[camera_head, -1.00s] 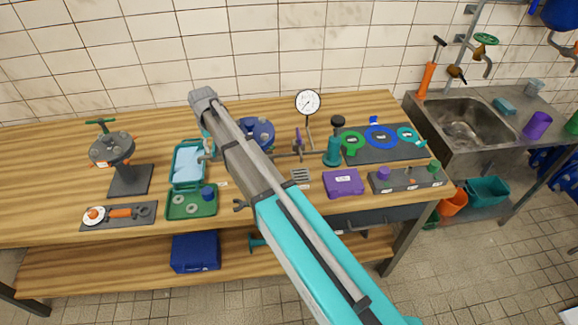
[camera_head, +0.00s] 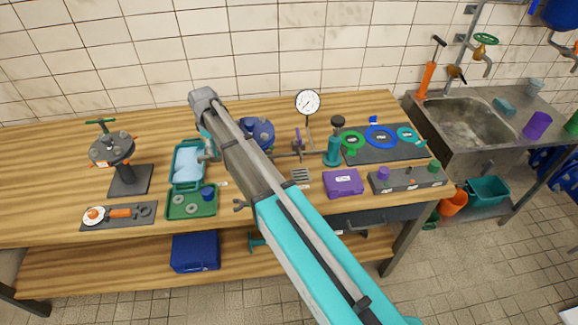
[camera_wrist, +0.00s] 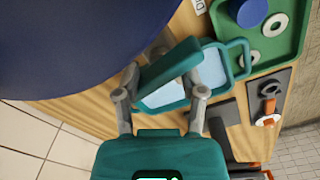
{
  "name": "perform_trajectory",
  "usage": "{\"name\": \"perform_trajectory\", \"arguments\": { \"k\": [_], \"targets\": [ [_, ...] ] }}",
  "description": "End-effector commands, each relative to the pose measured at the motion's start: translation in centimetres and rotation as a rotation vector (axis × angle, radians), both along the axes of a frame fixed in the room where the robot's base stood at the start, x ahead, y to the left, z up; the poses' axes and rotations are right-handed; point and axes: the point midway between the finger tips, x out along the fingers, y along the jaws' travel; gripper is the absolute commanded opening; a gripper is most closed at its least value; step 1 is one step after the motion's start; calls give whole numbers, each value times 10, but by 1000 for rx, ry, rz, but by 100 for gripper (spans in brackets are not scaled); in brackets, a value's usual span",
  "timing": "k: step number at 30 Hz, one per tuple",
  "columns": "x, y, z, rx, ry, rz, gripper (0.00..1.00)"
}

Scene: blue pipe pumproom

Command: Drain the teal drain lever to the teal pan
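The teal drain lever (camera_wrist: 172,66) shows in the wrist view as a thick slanted bar beside the big blue vessel (camera_wrist: 70,40). My gripper (camera_wrist: 166,82) has its two grey fingers spread wide. The lever's near end lies close to the left fingertip; the right fingertip is apart from it. I cannot tell whether the left one touches. The teal pan (camera_wrist: 247,57), light blue inside, lies beyond the lever, partly hidden by it and the right finger.
A dark tool mat (camera_head: 125,222) and a valve stand (camera_head: 129,180) are to the left. A pressure gauge (camera_head: 308,102) and purple box (camera_head: 344,183) stand right of my arm.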

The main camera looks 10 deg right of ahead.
Motion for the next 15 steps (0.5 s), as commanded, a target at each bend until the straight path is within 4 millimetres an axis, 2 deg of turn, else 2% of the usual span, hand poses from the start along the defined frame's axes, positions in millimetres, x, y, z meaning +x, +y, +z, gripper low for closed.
{"name": "perform_trajectory", "arguments": {
  "k": [15],
  "targets": [
    [0,0,0,0,0,342,51]
  ]
}}
